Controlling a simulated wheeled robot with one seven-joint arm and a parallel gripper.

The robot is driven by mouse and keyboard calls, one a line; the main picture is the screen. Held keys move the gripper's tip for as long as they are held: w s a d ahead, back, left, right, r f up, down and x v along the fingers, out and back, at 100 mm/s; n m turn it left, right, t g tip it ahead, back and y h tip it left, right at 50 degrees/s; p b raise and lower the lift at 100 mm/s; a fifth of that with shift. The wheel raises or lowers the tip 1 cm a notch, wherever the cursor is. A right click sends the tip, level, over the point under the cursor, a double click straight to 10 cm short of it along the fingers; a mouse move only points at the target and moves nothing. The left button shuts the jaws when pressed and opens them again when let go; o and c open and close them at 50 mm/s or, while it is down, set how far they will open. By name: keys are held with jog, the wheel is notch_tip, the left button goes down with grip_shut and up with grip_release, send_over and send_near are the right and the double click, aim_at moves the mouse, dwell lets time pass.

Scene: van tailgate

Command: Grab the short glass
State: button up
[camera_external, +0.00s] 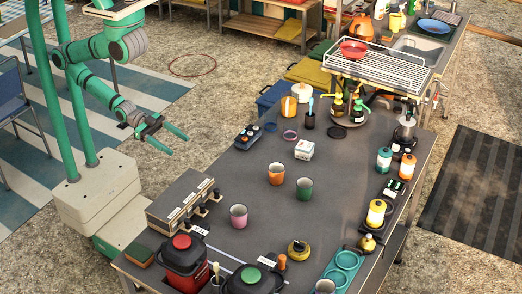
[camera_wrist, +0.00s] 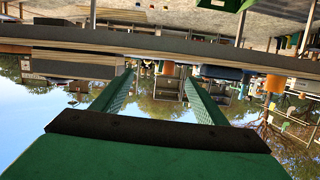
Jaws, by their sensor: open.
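My gripper (camera_external: 180,144) is open and empty, held in the air left of the dark table in the external view. Its two green fingers also show spread apart in the wrist view (camera_wrist: 158,75). Three small cups stand upright on the table: an orange one (camera_external: 276,174), a green one (camera_external: 305,189) and a pink one (camera_external: 239,216). I cannot tell which of these is the short glass. My gripper is well apart from all of them.
A white box (camera_external: 304,150) stands behind the cups. Bottles (camera_external: 384,160) line the right side. The table (camera_external: 340,205) is clear right of the green cup.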

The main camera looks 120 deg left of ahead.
jog(key=w+a+f+m+g+y, duration=0.55)
jog(key=w+a+f+m, duration=0.2)
jog(key=w, duration=0.25)
jog(key=s+a+r+g+y, duration=0.2)
jog(key=a+r+g+y, duration=0.85)
jog(key=a+r, duration=0.5)
jog(key=m+t+h, duration=0.1)
jog(key=m+t, duration=0.2)
jog(key=m, duration=0.6)
send_near(294, 126)
jog(key=r, duration=0.2)
jog(key=d+r, duration=0.1)
jog(key=shift+s+d, duration=0.1)
jog(key=shift+s, duration=0.3)
jog(key=shift+w+a+f+m+g+h, duration=0.25)
jog(key=shift+w+a+f+g, duration=0.1)
jog(key=shift+w, duration=0.15)
jog(key=shift+w+a+f+m+g+h, duration=0.1)
jog(key=shift+w+a+f+g+h, duration=0.15)
jog(key=shift+w+f+g, duration=0.2)
jog(key=shift+a+f+g, duration=0.3)
jog(key=shift+a, duration=0.15)
jog(key=shift+h, duration=0.3)
jog(key=x, duration=1)
jog(key=shift+a, duration=0.35)
jog(key=c, duration=1.2)
